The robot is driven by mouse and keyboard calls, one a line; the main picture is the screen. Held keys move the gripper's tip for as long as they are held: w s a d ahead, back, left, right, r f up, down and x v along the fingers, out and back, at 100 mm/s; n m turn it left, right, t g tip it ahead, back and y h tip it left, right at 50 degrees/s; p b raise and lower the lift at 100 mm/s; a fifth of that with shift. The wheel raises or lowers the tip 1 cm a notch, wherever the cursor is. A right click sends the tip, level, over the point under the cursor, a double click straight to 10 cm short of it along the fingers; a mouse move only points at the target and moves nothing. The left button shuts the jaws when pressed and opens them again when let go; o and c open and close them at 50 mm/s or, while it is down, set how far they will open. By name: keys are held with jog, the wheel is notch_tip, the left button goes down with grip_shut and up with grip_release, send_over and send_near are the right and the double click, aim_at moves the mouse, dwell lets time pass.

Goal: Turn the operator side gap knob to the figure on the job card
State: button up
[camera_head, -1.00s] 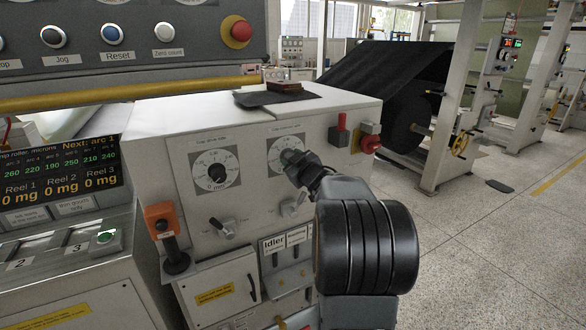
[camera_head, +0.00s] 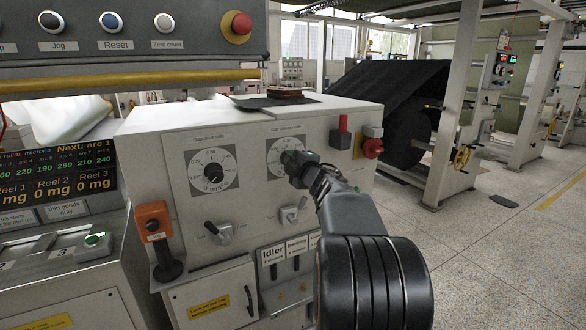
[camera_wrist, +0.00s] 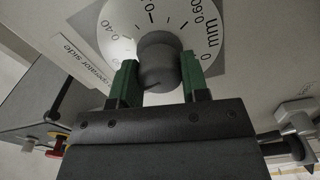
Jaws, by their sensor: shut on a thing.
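The operator side gap knob is a dark round knob (camera_wrist: 158,62) on a white dial (camera_wrist: 118,28) marked with figures such as 0.40, 0.60 and 0 mm. A label reading "operator side" (camera_wrist: 80,62) lies beside it in the wrist view. My gripper (camera_wrist: 160,78) is shut on the knob, with one green finger on each side. I cannot read the knob's pointer setting. No job card can be made out.
The drive side dial (camera_head: 213,172) is to the left on the same cabinet (camera_head: 150,140). Small levers (camera_head: 222,232) sit below the dials. A red knob (camera_head: 372,148) and a red-and-black switch (camera_head: 343,135) are to the right.

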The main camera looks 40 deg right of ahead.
jog(key=shift+n+b, duration=0.4)
jog(key=shift+n, duration=0.5)
jog(key=o, duration=0.9)
jog(key=s, duration=0.4)
jog(key=s+a, duration=0.1)
jog(key=s, duration=0.4)
jog(key=s+a+p, duration=0.1)
jog(key=s, duration=0.3)
jog(key=shift+s, duration=0.35)
